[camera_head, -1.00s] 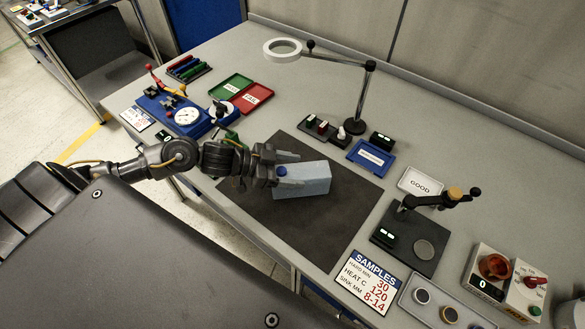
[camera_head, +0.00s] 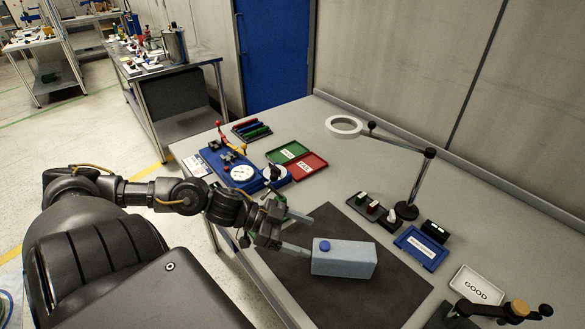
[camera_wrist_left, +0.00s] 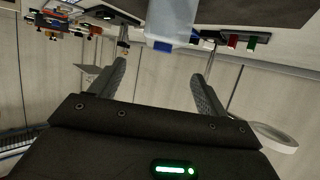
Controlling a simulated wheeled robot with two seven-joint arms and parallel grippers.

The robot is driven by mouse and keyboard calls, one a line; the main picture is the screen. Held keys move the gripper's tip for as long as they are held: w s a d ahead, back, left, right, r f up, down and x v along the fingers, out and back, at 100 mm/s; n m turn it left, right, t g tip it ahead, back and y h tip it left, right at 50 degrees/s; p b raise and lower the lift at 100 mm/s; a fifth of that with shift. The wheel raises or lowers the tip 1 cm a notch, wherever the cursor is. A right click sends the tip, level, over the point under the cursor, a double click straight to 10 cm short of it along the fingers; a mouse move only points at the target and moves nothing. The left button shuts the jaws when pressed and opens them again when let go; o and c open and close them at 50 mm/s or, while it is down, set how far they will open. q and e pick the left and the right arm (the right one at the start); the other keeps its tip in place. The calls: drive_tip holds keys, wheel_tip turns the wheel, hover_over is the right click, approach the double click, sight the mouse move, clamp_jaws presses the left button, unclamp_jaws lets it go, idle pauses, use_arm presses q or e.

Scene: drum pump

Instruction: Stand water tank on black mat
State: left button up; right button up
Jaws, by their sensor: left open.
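The water tank (camera_head: 343,260) is a pale blue-grey box with a blue cap (camera_head: 324,246). In the left wrist view the tank (camera_wrist_left: 172,18) lies just beyond my fingertips. My left gripper (camera_head: 310,234) is open and empty, at the tank's left end. Its nearer fingertip is very close to the tank; I cannot tell whether they touch. In the left wrist view the open fingers (camera_wrist_left: 158,68) have nothing between them. My right gripper is not in view.
A magnifier lamp (camera_head: 408,208) stands behind the mat, with a blue tray (camera_head: 421,247) near it. Green and red trays (camera_head: 288,152) and a blue gauge fixture (camera_head: 240,170) sit beyond my left gripper. The mat right of the tank is clear.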

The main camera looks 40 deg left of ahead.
use_arm(q)
drive_tip(key=shift+v, duration=1.25)
drive_tip(key=shift+d, duration=0.1)
